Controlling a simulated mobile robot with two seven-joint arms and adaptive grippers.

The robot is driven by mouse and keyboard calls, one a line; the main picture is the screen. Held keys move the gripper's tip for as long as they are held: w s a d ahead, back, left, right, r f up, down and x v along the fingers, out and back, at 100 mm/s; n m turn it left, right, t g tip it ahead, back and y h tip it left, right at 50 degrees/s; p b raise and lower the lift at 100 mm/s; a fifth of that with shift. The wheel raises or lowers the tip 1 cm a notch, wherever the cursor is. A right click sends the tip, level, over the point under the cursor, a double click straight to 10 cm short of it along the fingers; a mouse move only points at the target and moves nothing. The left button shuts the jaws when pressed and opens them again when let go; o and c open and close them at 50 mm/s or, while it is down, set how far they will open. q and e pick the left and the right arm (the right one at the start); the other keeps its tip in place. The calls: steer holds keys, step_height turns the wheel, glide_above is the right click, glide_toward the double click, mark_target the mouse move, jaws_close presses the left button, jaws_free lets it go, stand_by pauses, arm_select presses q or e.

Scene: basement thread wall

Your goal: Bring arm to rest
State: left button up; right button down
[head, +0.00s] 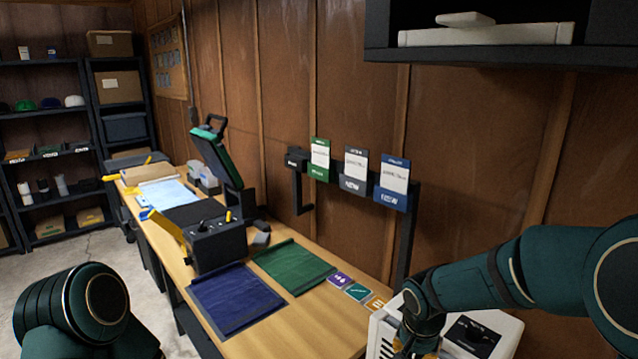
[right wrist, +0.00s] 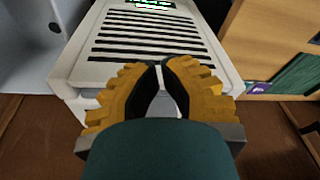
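My right arm (head: 520,270) is dark green and reaches in from the right in the head view. Its gripper (head: 420,350) is at the bottom edge, over or beside a white box-shaped machine (head: 505,330); the arm hides much of it. In the right wrist view, the yellow, black-padded fingers of the gripper (right wrist: 160,72) come nearly together at the tips, with nothing held between them. The machine's slotted white face (right wrist: 150,38) lies beyond them. My left arm (head: 85,310) shows at the lower left; its gripper is out of view.
The wooden bench (head: 300,325) carries a blue cloth (head: 235,297), a green cloth (head: 292,265), small cards (head: 357,291) and a black press (head: 217,243). Three signs hang on a wall rack (head: 405,235). A dark shelf (head: 470,55) juts out above my right arm.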

steer(key=s+a+f+n+y, duration=0.2)
steer(key=s+a+f, duration=0.2)
steer(key=s+f, duration=0.4)
steer(key=s+a+f+n+y, duration=0.2)
steer(key=s+a+f, duration=0.2)
steer(key=s+f, duration=0.5)
step_height(320, 180, down, 5)
steer(key=shift+s+a+f, duration=0.15)
steer(key=shift+a, duration=0.25)
